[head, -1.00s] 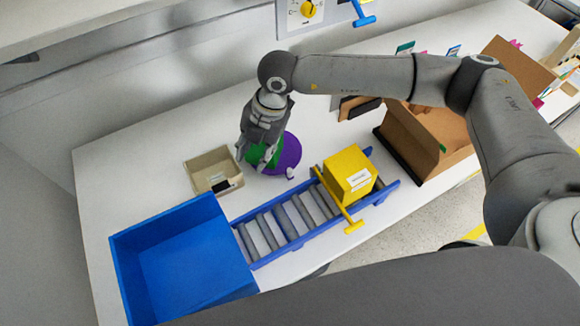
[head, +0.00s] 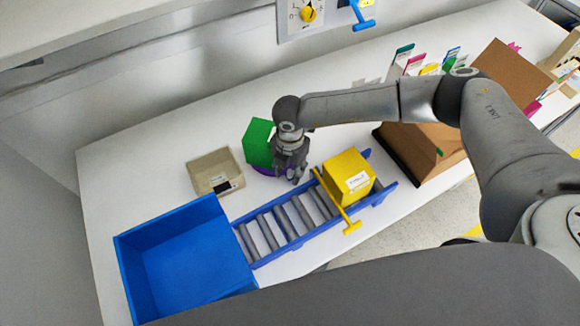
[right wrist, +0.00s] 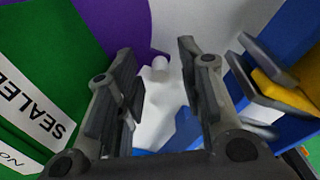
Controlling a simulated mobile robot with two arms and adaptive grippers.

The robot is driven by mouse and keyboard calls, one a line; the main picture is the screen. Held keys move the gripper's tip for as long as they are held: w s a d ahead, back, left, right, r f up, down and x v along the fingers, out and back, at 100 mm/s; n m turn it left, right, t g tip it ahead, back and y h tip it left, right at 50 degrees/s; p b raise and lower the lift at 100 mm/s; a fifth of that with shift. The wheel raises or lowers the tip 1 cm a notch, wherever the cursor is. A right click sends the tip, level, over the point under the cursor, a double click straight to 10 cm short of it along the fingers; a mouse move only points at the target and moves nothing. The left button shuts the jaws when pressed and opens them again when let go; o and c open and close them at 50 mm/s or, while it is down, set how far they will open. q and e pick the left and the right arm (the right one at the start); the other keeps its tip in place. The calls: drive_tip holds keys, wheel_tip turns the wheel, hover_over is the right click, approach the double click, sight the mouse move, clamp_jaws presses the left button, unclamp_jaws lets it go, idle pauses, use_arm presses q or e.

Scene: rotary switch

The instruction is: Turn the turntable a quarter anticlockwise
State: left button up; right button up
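The turntable is a purple disc (head: 263,171) on the white table, mostly hidden by my arm in the head view; it also shows at the top of the right wrist view (right wrist: 122,22). A green box (head: 258,142) lettered "SEALED" stands on it. A small white peg (right wrist: 160,68) is at the disc's edge. My right gripper (head: 291,180) points down over the disc's right side. In the right wrist view its fingers (right wrist: 157,62) are apart, with the peg seen between and beyond them; contact does not show. My left gripper is out of view.
A blue roller conveyor (head: 290,222) with a yellow box (head: 347,174) and a yellow gate (head: 352,228) lies close to the right gripper. A cardboard box (head: 425,150) stands right. Bare table lies behind the turntable.

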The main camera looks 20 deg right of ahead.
drive_tip(key=shift+f, duration=0.3)
clamp_jaws()
idle(0.4)
